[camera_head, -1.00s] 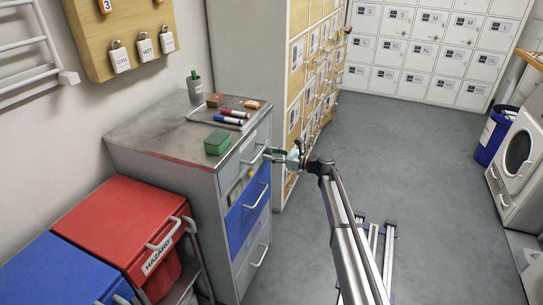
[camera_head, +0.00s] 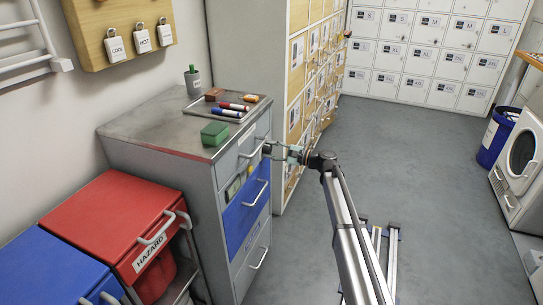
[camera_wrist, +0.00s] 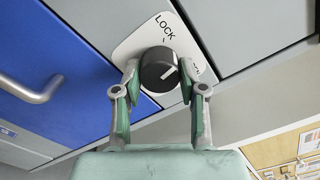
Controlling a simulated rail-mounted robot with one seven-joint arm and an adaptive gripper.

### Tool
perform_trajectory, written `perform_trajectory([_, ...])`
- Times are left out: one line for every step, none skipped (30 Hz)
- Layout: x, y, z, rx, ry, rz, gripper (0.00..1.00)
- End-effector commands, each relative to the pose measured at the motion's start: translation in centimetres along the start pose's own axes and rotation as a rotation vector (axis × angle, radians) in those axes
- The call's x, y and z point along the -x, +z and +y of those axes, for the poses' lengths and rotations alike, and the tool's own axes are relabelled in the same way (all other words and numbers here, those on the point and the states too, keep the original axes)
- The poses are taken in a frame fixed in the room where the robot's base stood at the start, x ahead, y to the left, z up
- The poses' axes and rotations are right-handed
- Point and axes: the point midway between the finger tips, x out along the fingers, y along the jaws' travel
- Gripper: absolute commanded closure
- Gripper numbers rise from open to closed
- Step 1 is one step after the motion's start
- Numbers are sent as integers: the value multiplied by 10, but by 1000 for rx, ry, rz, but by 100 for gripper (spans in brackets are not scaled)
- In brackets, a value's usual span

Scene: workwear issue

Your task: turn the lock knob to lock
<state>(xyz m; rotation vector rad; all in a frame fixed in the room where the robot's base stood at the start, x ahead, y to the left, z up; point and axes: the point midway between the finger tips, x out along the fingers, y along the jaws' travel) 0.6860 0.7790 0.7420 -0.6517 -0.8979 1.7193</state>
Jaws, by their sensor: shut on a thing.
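The lock knob (camera_wrist: 157,70) is a round black knob with a white pointer line, on a white plate (camera_wrist: 137,44) on the grey cabinet front. The plate reads LOCK above the knob, with a second label at its right mostly hidden by a finger. The pointer line is to the right of the knob's middle, away from the LOCK word. My gripper (camera_wrist: 158,76) is shut on the knob, one finger on each side. In the head view my gripper (camera_head: 271,151) is at the cabinet's right side by the top drawers, and it hides the knob there.
A blue drawer (camera_head: 245,212) with a bar handle lies below the knob. A tray (camera_head: 221,110) with markers and a green box (camera_head: 214,134) are on the cabinet top. Red (camera_head: 112,222) and blue bins stand left.

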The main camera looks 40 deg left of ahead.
Motion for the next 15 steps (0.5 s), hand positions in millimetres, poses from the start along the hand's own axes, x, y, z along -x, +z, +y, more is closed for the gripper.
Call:
perform_trajectory([-2, -2, 3, 46, -1, -1, 94])
perform_trajectory([-2, -2, 3, 74, -2, -1, 94])
perform_trajectory([-2, -2, 2, 112, -2, -1, 94])
perform_trajectory([-2, -2, 2, 140, -2, -1, 94])
perform_trajectory([-2, -2, 2, 168, -2, -1, 94])
perform_trajectory([-2, -2, 2, 206, -2, -1, 94])
perform_trajectory([-2, -2, 2, 234, -2, -1, 94])
perform_trajectory([-2, -2, 2, 261, -2, -1, 94])
perform_trajectory([-2, -2, 2, 296, -2, -1, 94])
perform_trajectory([-2, -2, 2, 321, -2, -1, 94])
perform_trajectory([-2, -2, 2, 345, -2, -1, 94])
perform_trajectory([-2, -2, 2, 376, -1, 0, 94])
perform_trajectory([-2, -2, 1, 400, -1, 0, 94])
perform_trajectory([-2, -2, 1, 421, -1, 0, 94])
perform_trajectory([-2, -1, 1, 448, -1, 0, 94])
